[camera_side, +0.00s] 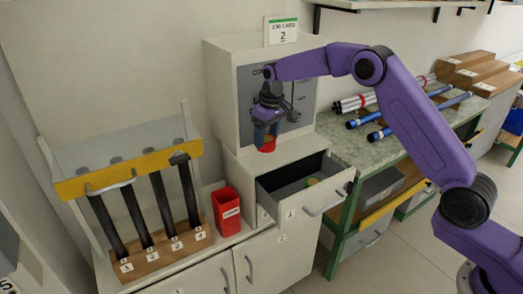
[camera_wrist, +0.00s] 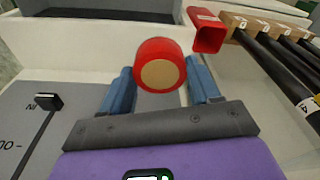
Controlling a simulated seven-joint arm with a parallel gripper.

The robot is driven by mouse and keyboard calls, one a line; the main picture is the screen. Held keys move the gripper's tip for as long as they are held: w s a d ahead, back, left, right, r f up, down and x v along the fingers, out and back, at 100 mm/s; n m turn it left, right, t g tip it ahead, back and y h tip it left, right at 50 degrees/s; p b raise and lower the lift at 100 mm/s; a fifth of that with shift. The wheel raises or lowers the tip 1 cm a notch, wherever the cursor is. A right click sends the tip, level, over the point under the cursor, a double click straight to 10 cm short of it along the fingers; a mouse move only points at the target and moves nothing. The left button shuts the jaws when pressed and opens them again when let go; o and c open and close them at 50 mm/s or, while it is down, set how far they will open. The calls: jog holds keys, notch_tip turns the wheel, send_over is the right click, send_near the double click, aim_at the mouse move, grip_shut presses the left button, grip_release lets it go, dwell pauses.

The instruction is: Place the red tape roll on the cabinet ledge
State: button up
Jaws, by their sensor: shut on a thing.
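The red tape roll (camera_side: 267,147) is held between the blue fingers of my gripper (camera_side: 266,130), over the cabinet ledge (camera_side: 246,160) in front of the upright grey panel. In the wrist view the roll (camera_wrist: 160,50) shows its red side and a tan round face, between the two blue fingertips of my gripper (camera_wrist: 160,80). The pale ledge (camera_wrist: 75,45) shows beyond it. I cannot tell whether the roll's underside touches the ledge.
Below the ledge, a drawer (camera_side: 325,190) stands open with a small round thing inside. A red bin (camera_side: 226,210) and a rack of black rods (camera_side: 160,210) stand to the left. Blue and silver tubes lie on the bench (camera_side: 350,150) to the right.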

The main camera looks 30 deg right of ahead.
jog(key=shift+w, duration=1.3)
jog(key=shift+f, duration=0.95)
jog(key=shift+w+f, duration=0.15)
jog(key=shift+f, duration=2.45)
jog(key=shift+f, duration=0.15)
jog(key=o, duration=1)
jog(key=shift+o, duration=0.2)
